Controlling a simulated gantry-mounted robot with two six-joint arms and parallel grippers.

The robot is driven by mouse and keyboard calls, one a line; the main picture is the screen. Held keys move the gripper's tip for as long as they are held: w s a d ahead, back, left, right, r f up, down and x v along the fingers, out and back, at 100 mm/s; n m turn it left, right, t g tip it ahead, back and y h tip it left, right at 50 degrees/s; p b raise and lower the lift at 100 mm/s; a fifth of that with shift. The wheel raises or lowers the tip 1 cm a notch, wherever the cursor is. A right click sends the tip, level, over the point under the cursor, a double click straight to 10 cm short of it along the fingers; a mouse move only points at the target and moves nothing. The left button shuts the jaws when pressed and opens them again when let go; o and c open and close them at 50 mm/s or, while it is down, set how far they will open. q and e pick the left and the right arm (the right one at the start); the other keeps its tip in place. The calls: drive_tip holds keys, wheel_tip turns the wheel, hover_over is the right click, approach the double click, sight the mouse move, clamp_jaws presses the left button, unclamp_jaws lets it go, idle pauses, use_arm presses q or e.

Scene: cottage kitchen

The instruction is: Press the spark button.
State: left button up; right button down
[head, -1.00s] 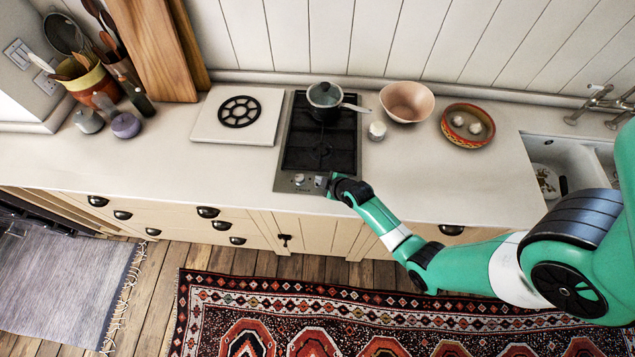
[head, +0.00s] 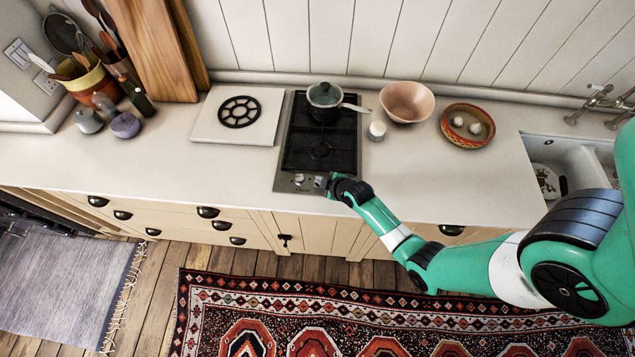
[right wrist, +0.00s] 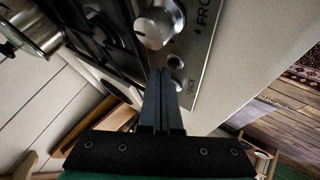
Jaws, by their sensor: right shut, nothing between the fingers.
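The gas hob (head: 288,150) is set into the counter, with its steel control strip (head: 284,184) at the front edge. A silver knob (right wrist: 155,28) shows beside the lettering "FRO" in the right wrist view. Two small round fittings (right wrist: 175,62) lie along the strip past it; I cannot tell for sure which one is the spark button. My right gripper (head: 333,184) is at the right end of the strip. In the right wrist view its shut, empty fingers (right wrist: 160,78) point at the strip, close beside the small fittings. Contact cannot be told. My left gripper is out of view.
The counter in front of the bowls is clear.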

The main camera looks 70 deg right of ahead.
drive_tip(key=shift+f+b, duration=0.45)
drive_tip(key=shift+f, duration=0.05)
drive_tip(key=shift+r, duration=0.1)
drive_tip(key=shift+r+p, duration=0.4)
drive_tip(key=shift+p, duration=0.1)
wheel_tip(320, 180, up, 6)
drive_tip(key=p, duration=0.5)
drive_tip(key=shift+p, duration=0.4)
